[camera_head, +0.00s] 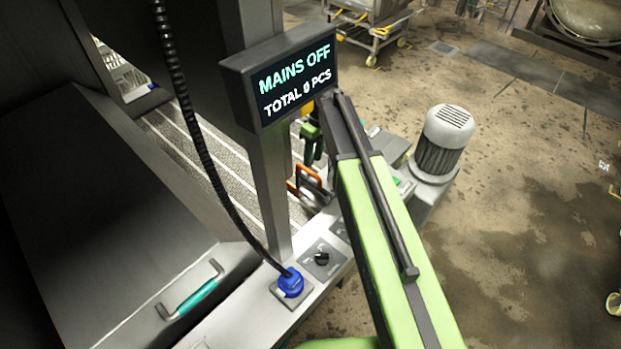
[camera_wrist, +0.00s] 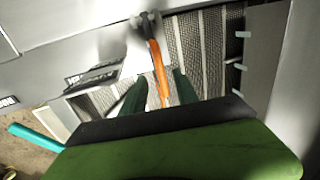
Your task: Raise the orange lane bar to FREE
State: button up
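The orange lane bar (camera_head: 306,188) is beside the slatted conveyor, behind the sign post in the head view. In the wrist view the orange lane bar (camera_wrist: 155,62) runs from a grey pivot (camera_wrist: 146,19) down between my fingers. My gripper (camera_wrist: 160,82) has its two dark green fingers apart, one on each side of the bar, with gaps visible. In the head view my gripper (camera_head: 312,143) is just above the bar, partly hidden by the post and my arm. The bar's lower end is hidden behind my gripper body.
A sign (camera_head: 290,77) reads "MAINS OFF, TOTAL 0 PCS". A blue plug (camera_head: 290,283) with a black coiled cable and a black rotary switch (camera_head: 322,258) sit on the ledge. A grey motor (camera_head: 440,143) stands at right. A teal handle (camera_head: 197,293) is at lower left.

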jog(key=f+b, duration=0.2)
jog(key=f, duration=0.1)
jog(key=f+b, duration=0.1)
jog(key=shift+s+a+f, duration=0.3)
jog(key=shift+f, duration=0.05)
jog(key=shift+r, duration=0.1)
grip_shut()
dwell(0.9)
